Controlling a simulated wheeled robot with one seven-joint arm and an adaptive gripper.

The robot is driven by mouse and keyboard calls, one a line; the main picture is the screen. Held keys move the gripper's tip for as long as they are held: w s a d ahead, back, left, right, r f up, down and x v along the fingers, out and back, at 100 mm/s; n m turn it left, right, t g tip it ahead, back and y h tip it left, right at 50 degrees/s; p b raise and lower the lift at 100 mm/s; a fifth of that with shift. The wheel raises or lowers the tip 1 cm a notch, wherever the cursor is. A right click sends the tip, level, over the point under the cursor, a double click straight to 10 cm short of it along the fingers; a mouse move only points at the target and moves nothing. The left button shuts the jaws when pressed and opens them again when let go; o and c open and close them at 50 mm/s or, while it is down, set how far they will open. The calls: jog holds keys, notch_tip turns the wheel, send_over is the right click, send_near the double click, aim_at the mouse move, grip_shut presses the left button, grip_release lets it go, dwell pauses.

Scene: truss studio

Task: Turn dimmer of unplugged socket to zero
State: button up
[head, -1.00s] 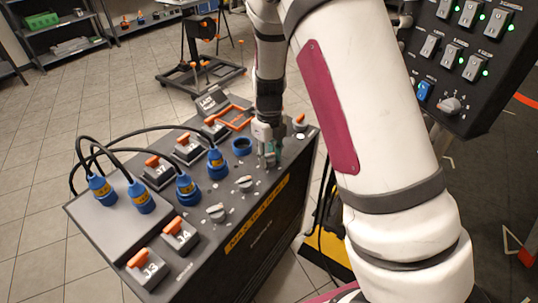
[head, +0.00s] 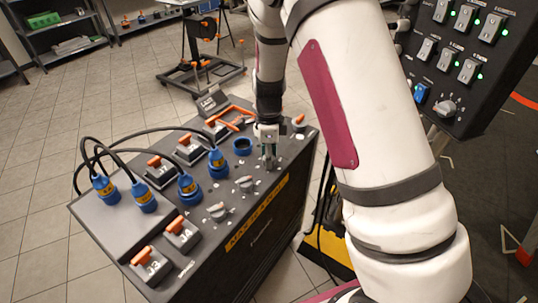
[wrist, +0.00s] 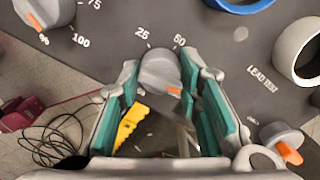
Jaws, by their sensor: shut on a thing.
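The unplugged socket is an empty blue ring (head: 242,147) on the dark console; its rim also shows at the top of the wrist view (wrist: 240,5). My gripper (head: 269,161) points down at the console, just right of that ring. In the wrist view its teal-padded fingers (wrist: 160,90) are shut on a grey dimmer knob (wrist: 157,70). The knob's orange mark points to the lower right. The marks 25 and 50 show above it; the rest of its scale is hidden by my gripper.
Blue plugs (head: 189,186) with black cables fill other sockets. Two more dimmer knobs (head: 219,211) (head: 246,184) sit along the front edge. A grey ring (wrist: 295,48) marked lead test and a small orange-tipped knob (wrist: 283,140) are at right. A black switch panel (head: 462,70) stands further right.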

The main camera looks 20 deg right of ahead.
jog(key=n, duration=0.4)
jog(key=shift+n, duration=0.3)
jog(key=n, duration=0.5)
jog(key=shift+w, duration=0.1)
jog(key=n, duration=0.5)
jog(key=shift+n, duration=0.4)
jog(key=n, duration=0.5)
jog(key=shift+n, duration=0.3)
jog(key=n, duration=0.9)
jog(key=shift+p, duration=0.3)
jog(key=n+p, duration=0.1)
jog(key=n, duration=0.4)
jog(key=shift+n+p, duration=0.5)
jog(key=shift+n, duration=1.8)
